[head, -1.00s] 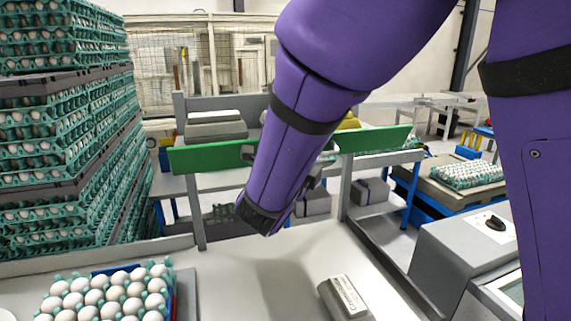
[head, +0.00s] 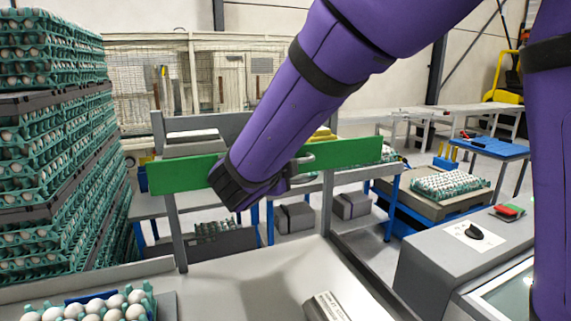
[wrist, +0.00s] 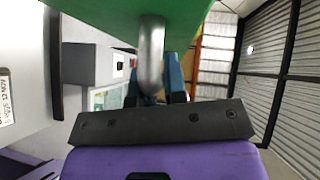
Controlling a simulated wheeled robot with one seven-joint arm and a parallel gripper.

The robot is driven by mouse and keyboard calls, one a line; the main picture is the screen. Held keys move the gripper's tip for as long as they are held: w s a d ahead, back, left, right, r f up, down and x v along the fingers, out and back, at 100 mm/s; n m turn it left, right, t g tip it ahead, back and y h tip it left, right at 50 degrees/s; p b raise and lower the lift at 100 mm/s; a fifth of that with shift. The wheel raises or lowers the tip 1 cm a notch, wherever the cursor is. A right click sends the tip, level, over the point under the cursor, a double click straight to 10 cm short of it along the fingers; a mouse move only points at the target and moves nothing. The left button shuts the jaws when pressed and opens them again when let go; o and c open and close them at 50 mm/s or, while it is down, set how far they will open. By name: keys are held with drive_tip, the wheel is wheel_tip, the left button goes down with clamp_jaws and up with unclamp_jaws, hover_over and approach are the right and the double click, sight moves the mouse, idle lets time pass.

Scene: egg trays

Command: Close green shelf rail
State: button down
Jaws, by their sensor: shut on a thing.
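The green shelf rail (head: 345,153) is a long flat bar across the front of the grey shelf (head: 176,235). It spans the two uprights in the head view and also fills the top of the wrist view (wrist: 95,22). A grey metal handle (head: 306,163) stands out from its face and shows close up in the wrist view (wrist: 151,60). My gripper (head: 296,172) is at this handle, just right of the rail's middle. Its fingers (wrist: 154,84) are on both sides of the handle, shut on it. My purple forearm hides part of the rail.
Tall stacks of egg trays (head: 50,130) stand at the left. A tray of white eggs (head: 75,300) is on the near table, with a small grey device (head: 325,308). A grey machine (head: 455,250) is at the right. The shelf holds grey boxes (head: 296,215).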

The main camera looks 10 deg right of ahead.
drive_tip(key=c, duration=1.4)
unclamp_jaws()
drive_tip(key=shift+c, duration=0.2)
drive_tip(key=v, duration=1)
drive_tip(key=shift+s+a, duration=0.25)
drive_tip(key=shift+a, duration=0.05)
